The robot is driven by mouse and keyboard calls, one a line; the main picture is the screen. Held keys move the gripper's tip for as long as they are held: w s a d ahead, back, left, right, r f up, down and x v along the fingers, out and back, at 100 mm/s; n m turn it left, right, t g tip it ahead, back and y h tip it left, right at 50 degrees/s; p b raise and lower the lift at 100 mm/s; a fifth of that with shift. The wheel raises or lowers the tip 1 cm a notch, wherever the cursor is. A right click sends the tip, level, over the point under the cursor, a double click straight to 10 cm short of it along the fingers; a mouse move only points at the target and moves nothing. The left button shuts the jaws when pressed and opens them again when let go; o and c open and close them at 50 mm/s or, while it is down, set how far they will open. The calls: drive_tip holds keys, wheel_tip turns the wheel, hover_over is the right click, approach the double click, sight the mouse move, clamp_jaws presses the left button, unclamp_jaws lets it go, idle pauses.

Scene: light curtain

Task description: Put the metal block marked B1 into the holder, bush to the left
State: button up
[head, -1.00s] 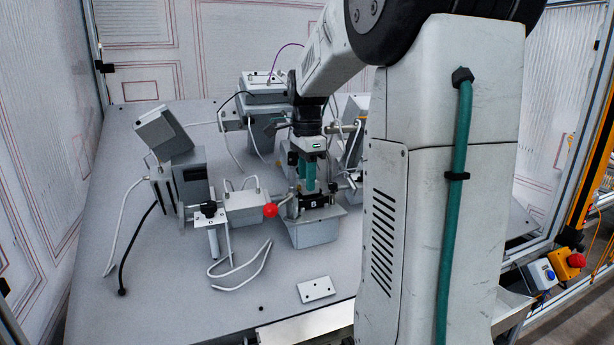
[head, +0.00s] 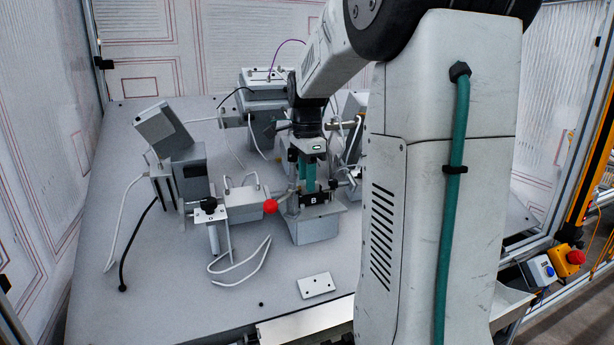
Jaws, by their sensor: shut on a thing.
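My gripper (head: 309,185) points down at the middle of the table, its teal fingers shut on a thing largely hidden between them. At the fingertips is a dark piece with a white letter B (head: 314,200); I cannot read a digit after it. I take this for the B1 block, but cannot tell surely. Directly below is a grey box-like body (head: 318,228), perhaps the holder. I cannot tell whether the dark piece touches it, sits in it or belongs to it. The bush is too small to make out.
A red ball knob (head: 270,206) is close to the left of the gripper, beside a grey clamp unit (head: 242,204). Grey boxes with cables stand behind and at left. A small white plate (head: 316,286) lies in front. The table's front left is mostly clear.

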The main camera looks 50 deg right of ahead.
drive_tip(key=shift+f, duration=0.25)
drive_tip(key=o, duration=1.1)
drive_tip(key=shift+r, duration=2.75)
drive_tip(key=shift+s, duration=0.15)
